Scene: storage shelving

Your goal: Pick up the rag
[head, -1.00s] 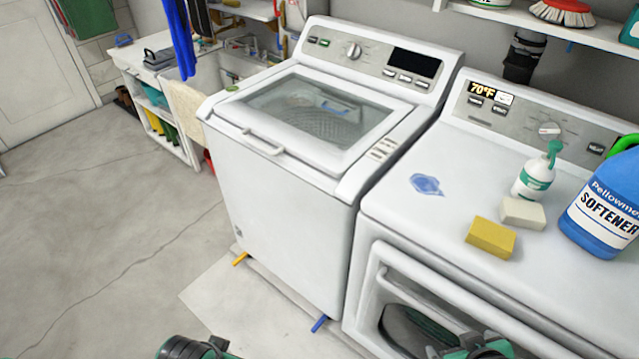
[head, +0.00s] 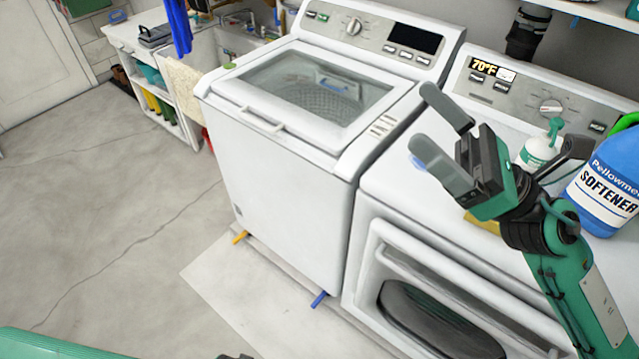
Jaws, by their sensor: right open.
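A small flat blue piece (head: 417,162) lies on top of the dryer, mostly hidden behind my right gripper; I cannot tell for sure whether it is the rag.
The dryer (head: 385,195) holds a white spray bottle (head: 537,152), a blue softener jug (head: 607,190) and a yellow sponge (head: 484,222), partly hidden by my right arm. The washer (head: 285,185) stands left, lid closed. The floor (head: 100,220) at left is clear.

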